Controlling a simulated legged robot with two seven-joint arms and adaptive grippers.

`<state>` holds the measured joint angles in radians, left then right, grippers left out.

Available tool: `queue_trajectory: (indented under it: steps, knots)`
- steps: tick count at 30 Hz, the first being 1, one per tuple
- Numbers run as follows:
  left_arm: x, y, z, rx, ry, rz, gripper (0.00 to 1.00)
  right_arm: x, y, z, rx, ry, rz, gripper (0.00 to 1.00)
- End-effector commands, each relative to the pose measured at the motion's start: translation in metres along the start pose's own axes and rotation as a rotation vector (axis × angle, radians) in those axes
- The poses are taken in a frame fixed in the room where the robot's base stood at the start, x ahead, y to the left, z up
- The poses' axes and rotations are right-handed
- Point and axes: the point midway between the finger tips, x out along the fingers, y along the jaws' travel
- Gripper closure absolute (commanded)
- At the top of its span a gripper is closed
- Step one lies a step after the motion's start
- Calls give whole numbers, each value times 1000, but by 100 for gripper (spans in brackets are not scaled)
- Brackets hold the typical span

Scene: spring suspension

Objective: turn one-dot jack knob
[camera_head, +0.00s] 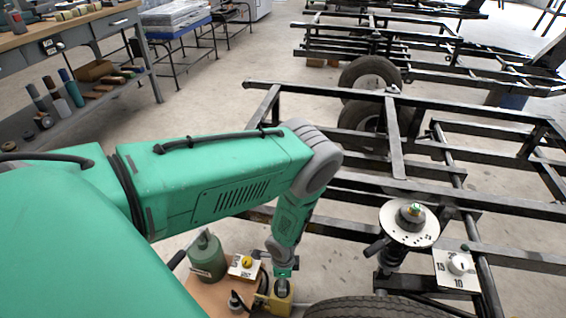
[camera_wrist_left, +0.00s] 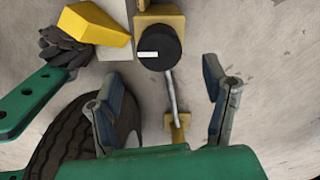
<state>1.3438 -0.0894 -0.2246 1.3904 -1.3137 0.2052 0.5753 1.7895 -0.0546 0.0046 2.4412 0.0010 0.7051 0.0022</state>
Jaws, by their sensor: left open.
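In the left wrist view a black round knob (camera_wrist_left: 158,47) with a short white bar sits on a yellow jack block (camera_wrist_left: 166,20). A metal rod runs from the block to a small yellow piece. No dot can be made out. My left gripper (camera_wrist_left: 163,98) is open and empty, its two fingers apart on either side of the rod, with the knob beyond the fingertips. In the head view my left arm reaches down to the yellow jack (camera_head: 280,300) at the bottom edge, and the wrist hides part of it. My right gripper is not in view.
A green bottle (camera_head: 207,257) and a yellow knob on a white plate (camera_head: 246,262) stand left of the wrist. A tyre (camera_head: 375,308) lies close on the right. A spring strut with a round disc (camera_head: 410,222) and a numbered dial plate (camera_head: 457,268) stand by the black frame.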

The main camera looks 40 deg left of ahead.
Motion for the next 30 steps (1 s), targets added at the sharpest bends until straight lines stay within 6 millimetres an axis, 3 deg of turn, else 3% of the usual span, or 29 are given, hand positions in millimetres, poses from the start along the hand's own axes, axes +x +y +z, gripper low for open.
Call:
queue_trajectory:
  steps: [1, 3, 9, 23, 27, 30]
  knots:
    - [17, 0, 1, 0, 0, 1, 32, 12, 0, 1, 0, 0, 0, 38]
    - [31, 0, 0, 1, 0, 0, 32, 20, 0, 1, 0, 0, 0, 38]
    - [59, 0, 0, 0, 0, 0, 32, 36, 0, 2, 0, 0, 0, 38]
    - [67, 0, 0, -1, 0, 0, 32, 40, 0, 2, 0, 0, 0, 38]
    - [67, 0, 0, -1, 0, 0, 81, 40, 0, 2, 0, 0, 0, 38]
    - [67, 0, 0, -1, 0, -1, 82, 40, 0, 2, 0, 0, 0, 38]
